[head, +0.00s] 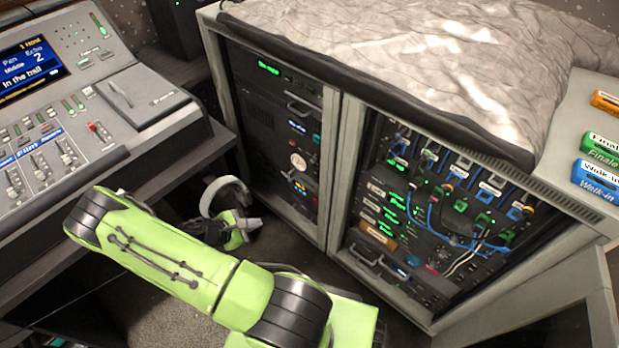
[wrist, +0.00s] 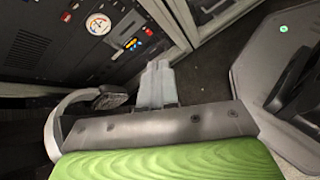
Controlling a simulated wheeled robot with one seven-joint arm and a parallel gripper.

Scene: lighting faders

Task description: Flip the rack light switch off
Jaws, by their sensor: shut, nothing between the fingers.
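The equipment rack (head: 335,170) stands beyond my arm, with two framed bays. Its left bay has a panel with a round white gauge (head: 298,162) and small coloured controls (head: 303,187). In the wrist view the same gauge (wrist: 98,24) and coloured controls (wrist: 134,43) are at the upper left. I cannot tell which control is the rack light switch. My gripper (head: 254,224) is low in front of the left bay, below the gauge and apart from the panel. In the wrist view its grey fingers (wrist: 156,68) are together and empty.
White headphones (head: 222,190) are beside my gripper, at the desk's side. A lighting console (head: 75,110) with faders and a screen is on the left. The right bay (head: 430,215) holds cables and green lights. A grey cloth (head: 420,50) covers the rack top.

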